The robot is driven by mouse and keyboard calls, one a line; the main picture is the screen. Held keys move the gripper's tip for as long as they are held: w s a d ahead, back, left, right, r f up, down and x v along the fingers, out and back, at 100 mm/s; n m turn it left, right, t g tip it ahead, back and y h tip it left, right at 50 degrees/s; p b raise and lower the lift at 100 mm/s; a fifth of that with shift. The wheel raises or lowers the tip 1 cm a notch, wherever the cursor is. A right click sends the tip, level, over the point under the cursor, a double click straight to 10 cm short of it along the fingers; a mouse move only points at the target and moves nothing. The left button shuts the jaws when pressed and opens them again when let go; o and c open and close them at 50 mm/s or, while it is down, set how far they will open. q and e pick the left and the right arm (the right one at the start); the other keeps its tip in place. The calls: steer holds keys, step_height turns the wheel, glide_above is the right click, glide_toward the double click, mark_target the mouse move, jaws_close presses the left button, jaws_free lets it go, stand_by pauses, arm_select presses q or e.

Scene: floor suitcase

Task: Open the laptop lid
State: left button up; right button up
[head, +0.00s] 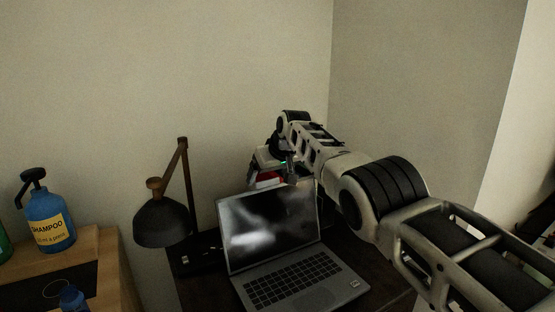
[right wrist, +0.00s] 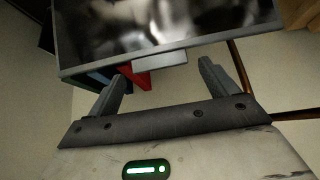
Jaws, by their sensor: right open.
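The grey laptop (head: 272,228) stands on a dark desk with its lid up, leaning back from the keyboard (head: 295,278). Its dark, glossy screen shows blurred reflections. My right gripper (head: 290,176) is at the lid's upper edge, with the arm reaching over from the right; part of it is hidden in the head view. In the right wrist view, the open fingers (right wrist: 163,72) point toward the edge of the screen (right wrist: 160,20), with a pale strip at that edge between them. I cannot tell whether a finger touches the lid. My left gripper is not in view.
A dark desk lamp (head: 163,222) stands left of the laptop. Red and other items (head: 266,178) are behind the lid, close to my gripper. A blue shampoo bottle (head: 47,218) stands on a wooden cabinet (head: 112,268) at left. Walls close off the back.

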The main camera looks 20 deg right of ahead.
steer(key=b+v, duration=0.4)
steer(key=v, duration=1.2)
steer(key=shift+f, duration=0.15)
